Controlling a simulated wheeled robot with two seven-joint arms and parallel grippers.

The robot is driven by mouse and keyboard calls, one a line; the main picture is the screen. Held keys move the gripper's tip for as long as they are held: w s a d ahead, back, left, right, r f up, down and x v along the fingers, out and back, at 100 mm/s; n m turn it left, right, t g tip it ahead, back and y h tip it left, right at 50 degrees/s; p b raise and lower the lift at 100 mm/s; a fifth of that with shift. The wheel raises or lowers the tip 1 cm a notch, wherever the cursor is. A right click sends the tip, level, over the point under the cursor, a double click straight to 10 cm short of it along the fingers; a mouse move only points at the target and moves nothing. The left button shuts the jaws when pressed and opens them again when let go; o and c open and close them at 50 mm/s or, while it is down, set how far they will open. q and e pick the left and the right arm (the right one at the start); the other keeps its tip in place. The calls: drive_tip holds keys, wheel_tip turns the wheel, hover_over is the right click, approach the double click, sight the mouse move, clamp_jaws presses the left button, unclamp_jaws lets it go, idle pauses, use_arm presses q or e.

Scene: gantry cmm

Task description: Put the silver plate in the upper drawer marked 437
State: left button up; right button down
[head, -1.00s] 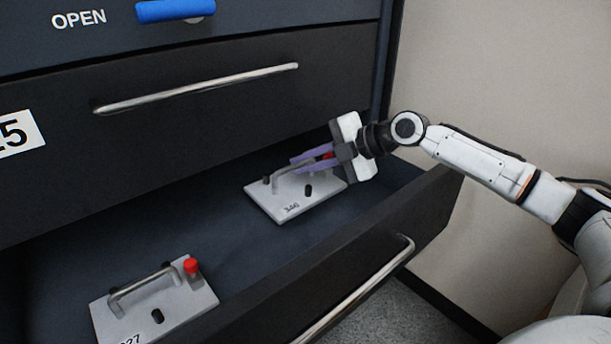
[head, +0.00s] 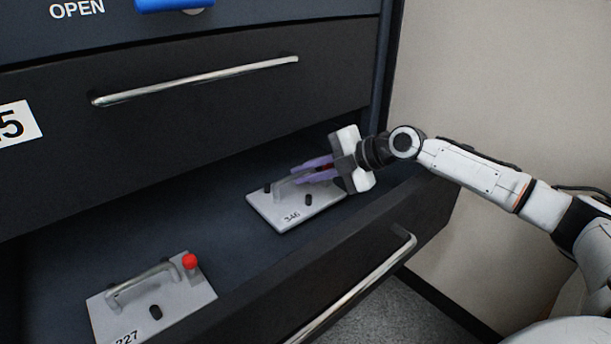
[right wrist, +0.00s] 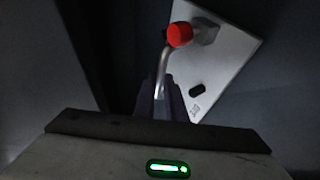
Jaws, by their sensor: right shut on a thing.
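A silver plate marked 346 (head: 278,213) is at the far right of the open drawer (head: 225,235), seemingly flat on its floor. It has a bar handle, black pegs and a red knob, which shows clearly in the right wrist view (right wrist: 179,35). My right gripper (head: 308,172), with purple fingers, is shut on this plate's handle and partly hides it. A second silver plate, marked 227 (head: 180,305), lies at the near left of the drawer, with its own handle and red knob. No label 437 is visible. My left gripper is out of view.
Above is a closed dark drawer front (head: 215,120) with a long silver handle (head: 200,80) and a label ending in 5 (head: 14,123). A blue handle (head: 175,4) sits higher, beside the word OPEN. A beige wall (head: 500,80) stands at the right.

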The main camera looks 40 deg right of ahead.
drive_tip(key=shift+a+f, duration=0.15)
drive_tip(key=c, duration=1.8)
unclamp_jaws()
drive_tip(key=shift+s+a+f, duration=0.1)
drive_tip(key=shift+s+f, duration=0.1)
drive_tip(key=shift+f, duration=0.25)
drive_tip(key=shift+r, duration=0.1)
drive_tip(key=shift+r+p, duration=0.2)
drive_tip(key=shift+p, duration=0.2)
drive_tip(key=shift+r+p, duration=0.4)
drive_tip(key=shift+p, duration=0.1)
drive_tip(key=b+v, duration=0.2)
drive_tip(key=v, duration=0.5)
drive_tip(key=shift+d+r, duration=0.3)
